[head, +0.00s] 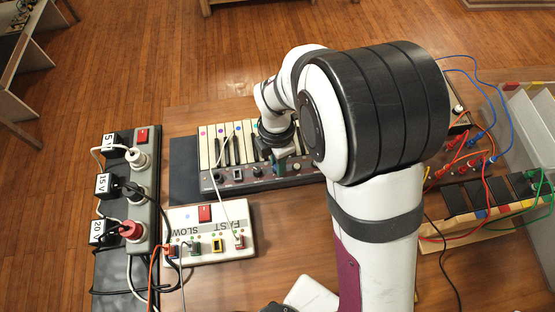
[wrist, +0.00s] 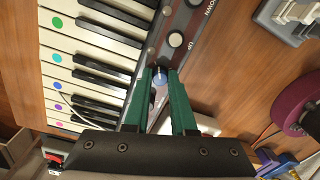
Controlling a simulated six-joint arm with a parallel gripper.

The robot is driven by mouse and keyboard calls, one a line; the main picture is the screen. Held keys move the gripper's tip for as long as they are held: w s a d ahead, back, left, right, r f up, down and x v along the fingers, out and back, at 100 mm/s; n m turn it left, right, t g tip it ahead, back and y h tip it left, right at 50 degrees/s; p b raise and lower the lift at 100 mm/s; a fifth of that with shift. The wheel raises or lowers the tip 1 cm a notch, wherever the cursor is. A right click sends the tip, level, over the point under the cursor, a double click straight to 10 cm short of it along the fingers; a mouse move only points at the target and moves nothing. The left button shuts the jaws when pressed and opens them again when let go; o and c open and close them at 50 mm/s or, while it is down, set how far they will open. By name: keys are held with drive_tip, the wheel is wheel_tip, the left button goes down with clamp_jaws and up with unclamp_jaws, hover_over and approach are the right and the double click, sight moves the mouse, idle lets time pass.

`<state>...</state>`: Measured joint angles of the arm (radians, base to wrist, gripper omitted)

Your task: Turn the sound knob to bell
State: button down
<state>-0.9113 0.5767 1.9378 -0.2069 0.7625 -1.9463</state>
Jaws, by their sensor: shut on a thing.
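The keyboard (head: 230,152) with its dark control panel lies on the wooden table, and it also shows in the wrist view (wrist: 80,58). My gripper (head: 279,163) is low over the panel in the head view. In the wrist view, my gripper's green fingers (wrist: 161,73) are on either side of a small round knob (wrist: 159,78) and shut on it. The fingers hide much of the knob, and I cannot read its setting or any "bell" mark. More knobs (head: 257,171) stand on the panel to the left in the head view.
Buttons marked UP (wrist: 176,40) and DOWN sit close by on the panel. A white FAST/SLOW box (head: 212,218) and a power strip (head: 142,205) with plugs and cables stand at the left. A cable crosses the keyboard. Wired modules (head: 475,197) stand at the right.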

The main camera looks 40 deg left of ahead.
drive_tip(key=m, duration=0.4)
drive_tip(key=shift+m, duration=0.3)
drive_tip(key=m, duration=0.3)
drive_tip(key=shift+m, duration=0.4)
drive_tip(key=m, duration=0.8)
drive_tip(key=shift+y, duration=0.3)
drive_tip(key=m, duration=0.4)
drive_tip(key=shift+m, duration=0.3)
drive_tip(key=m, duration=0.3)
drive_tip(key=shift+m, duration=0.3)
drive_tip(key=m, duration=0.4)
drive_tip(key=shift+s, duration=0.1)
drive_tip(key=shift+m, duration=2.1)
